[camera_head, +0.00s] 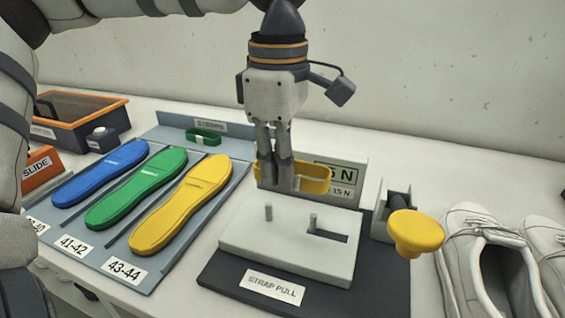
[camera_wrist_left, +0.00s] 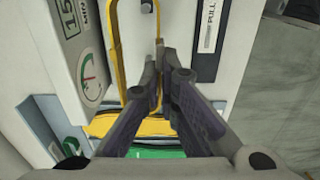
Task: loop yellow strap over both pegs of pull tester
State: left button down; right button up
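My left gripper (camera_head: 283,180) points down above the strap pull tester and is shut on the near side of the yellow strap (camera_head: 315,184). The strap is an open loop held level, above and behind the pegs. It also shows in the left wrist view (camera_wrist_left: 121,60), running between my left fingers (camera_wrist_left: 158,75). The tester has a pale block (camera_head: 250,246) with a left peg (camera_head: 268,212) and a right peg (camera_head: 312,222) beside a dark slot. Neither peg is inside the strap. My right gripper does not show.
A yellow knob (camera_head: 416,232) stands at the tester's right, near white shoes (camera_head: 480,245). The force display (camera_head: 340,175) rises behind the strap. Blue, green and yellow insoles lie on a rack (camera_head: 160,278) at left. A green strap (camera_head: 203,137) sits behind them.

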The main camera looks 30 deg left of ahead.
aim_at(279, 231)
pick_arm(q)
jog(key=shift+f, duration=4.45)
jog(key=shift+s, duration=0.1)
jog(key=c, duration=1.7)
grip_release()
notch_tip(279, 231, up, 12)
jog(key=shift+r, duration=0.1)
